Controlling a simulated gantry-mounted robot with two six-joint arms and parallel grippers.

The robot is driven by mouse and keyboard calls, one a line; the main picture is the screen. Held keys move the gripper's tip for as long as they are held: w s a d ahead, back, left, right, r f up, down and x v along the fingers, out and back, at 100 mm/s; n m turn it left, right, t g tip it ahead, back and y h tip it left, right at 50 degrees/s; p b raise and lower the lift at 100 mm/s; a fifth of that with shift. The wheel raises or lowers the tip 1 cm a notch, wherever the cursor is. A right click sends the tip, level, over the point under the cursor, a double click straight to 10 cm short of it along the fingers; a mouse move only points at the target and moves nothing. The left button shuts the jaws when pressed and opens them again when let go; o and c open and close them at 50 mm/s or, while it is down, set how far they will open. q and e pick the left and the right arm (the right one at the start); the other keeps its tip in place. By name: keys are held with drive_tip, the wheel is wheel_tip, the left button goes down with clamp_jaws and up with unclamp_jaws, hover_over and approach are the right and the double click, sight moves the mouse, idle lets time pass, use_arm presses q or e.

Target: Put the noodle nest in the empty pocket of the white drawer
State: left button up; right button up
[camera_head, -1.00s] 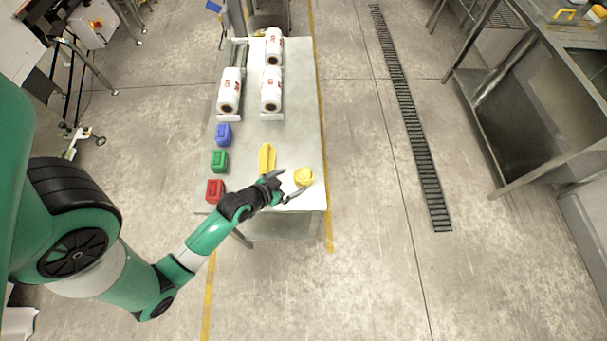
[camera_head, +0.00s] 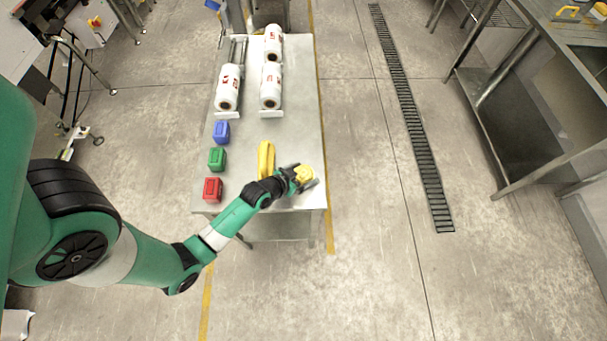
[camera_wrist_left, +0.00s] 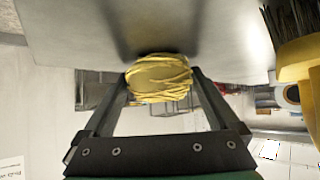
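The noodle nest (camera_head: 304,173) is a round yellow coil near the front right corner of the metal table. My left gripper (camera_head: 305,176) is around it at the table's edge, with one finger on each side. In the left wrist view the nest (camera_wrist_left: 159,79) sits between the fingertips (camera_wrist_left: 160,85). The fingers look spread about as wide as before, and whether they touch the nest is hard to see. I cannot make out a white drawer in either view. My right gripper is not in view.
A yellow brush (camera_head: 266,158) lies just left of the nest; its yellow part (camera_wrist_left: 300,62) shows in the wrist view. Red (camera_head: 212,189), green (camera_head: 217,159) and blue (camera_head: 221,132) blocks line the table's left side.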

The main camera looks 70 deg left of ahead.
use_arm(q)
drive_tip(key=c, duration=1)
wheel_tip(320, 180, up, 28)
drive_tip(key=p, duration=1.9)
